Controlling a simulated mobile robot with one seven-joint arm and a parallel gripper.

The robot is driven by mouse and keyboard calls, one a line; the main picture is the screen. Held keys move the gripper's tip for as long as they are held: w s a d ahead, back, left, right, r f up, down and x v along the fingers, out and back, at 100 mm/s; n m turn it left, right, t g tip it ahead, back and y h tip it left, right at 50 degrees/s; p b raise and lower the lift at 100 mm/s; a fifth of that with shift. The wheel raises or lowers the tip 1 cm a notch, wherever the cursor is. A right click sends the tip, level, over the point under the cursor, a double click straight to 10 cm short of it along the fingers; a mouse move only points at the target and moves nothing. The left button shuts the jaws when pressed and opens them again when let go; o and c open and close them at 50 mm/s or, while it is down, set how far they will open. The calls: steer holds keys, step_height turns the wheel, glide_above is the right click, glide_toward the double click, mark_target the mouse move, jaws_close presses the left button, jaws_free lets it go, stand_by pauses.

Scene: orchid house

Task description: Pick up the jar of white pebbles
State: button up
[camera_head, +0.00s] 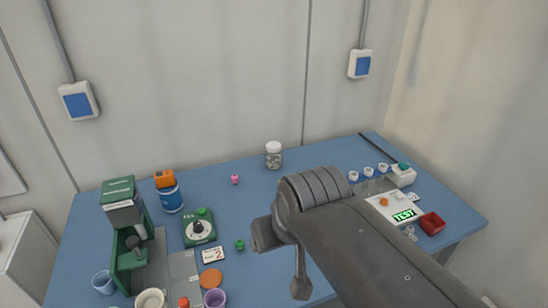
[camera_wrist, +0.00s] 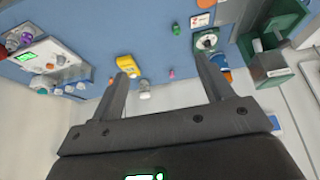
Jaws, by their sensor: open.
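The jar of white pebbles (camera_head: 273,156) is a small clear jar with a white lid. It stands upright near the back edge of the blue table, in the middle. In the wrist view the jar (camera_wrist: 144,91) shows small between my two fingers, closer to the left one and well beyond them. My gripper (camera_head: 280,264) is open and empty above the table, in front of the jar and apart from it. In the wrist view both fingers of my gripper (camera_wrist: 163,70) are spread wide.
A green machine (camera_head: 125,217), a blue tin (camera_head: 171,199) and a green dial device (camera_head: 199,229) stand on the left. A small pink item (camera_head: 235,179) lies left of the jar. A lit display (camera_head: 404,215) and red tray (camera_head: 432,223) are right. The wrist view shows a yellow object (camera_wrist: 128,64).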

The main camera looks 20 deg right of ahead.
steer(key=o, duration=0.3)
